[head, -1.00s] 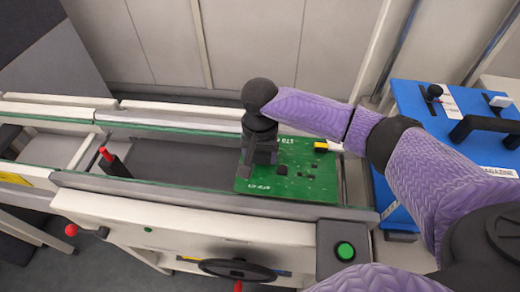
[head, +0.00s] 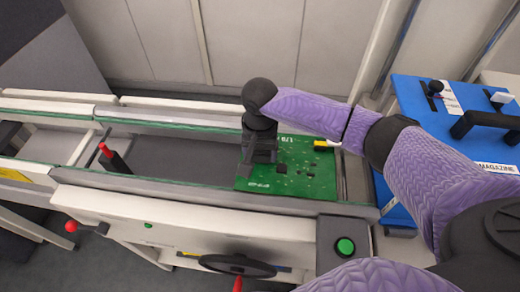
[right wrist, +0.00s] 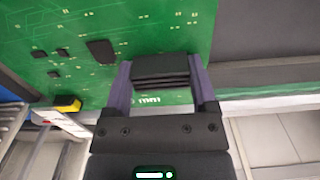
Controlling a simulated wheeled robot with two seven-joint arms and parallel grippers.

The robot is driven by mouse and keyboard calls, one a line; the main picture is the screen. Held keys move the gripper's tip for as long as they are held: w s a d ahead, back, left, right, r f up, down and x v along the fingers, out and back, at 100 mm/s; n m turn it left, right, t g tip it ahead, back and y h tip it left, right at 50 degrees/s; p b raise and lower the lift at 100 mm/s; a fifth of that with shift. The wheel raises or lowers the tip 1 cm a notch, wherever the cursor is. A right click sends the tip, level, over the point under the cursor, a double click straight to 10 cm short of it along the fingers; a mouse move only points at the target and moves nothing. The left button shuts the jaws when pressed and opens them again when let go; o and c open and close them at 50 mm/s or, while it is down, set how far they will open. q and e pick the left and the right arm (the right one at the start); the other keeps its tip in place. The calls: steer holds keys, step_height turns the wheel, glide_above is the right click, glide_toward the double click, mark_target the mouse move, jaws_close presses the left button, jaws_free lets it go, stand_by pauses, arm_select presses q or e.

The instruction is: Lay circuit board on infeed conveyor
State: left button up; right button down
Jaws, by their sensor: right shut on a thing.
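The green circuit board (head: 300,178) is at the right end of the infeed conveyor (head: 200,184), over the channel between its two rails. It looks about level; I cannot tell whether it rests on both rails. My right gripper (head: 261,172) points down at the board's left part and is shut on it. My left gripper is not in view.
A blue magazine (head: 398,208) with black handles stands to the right. A red-tipped lever (head: 104,150) stands in the channel at left. A green button (head: 345,246) and a black handwheel (head: 238,265) are on the conveyor's front.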

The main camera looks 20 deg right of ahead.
steer(key=shift+f, duration=0.1)
jaws_free()
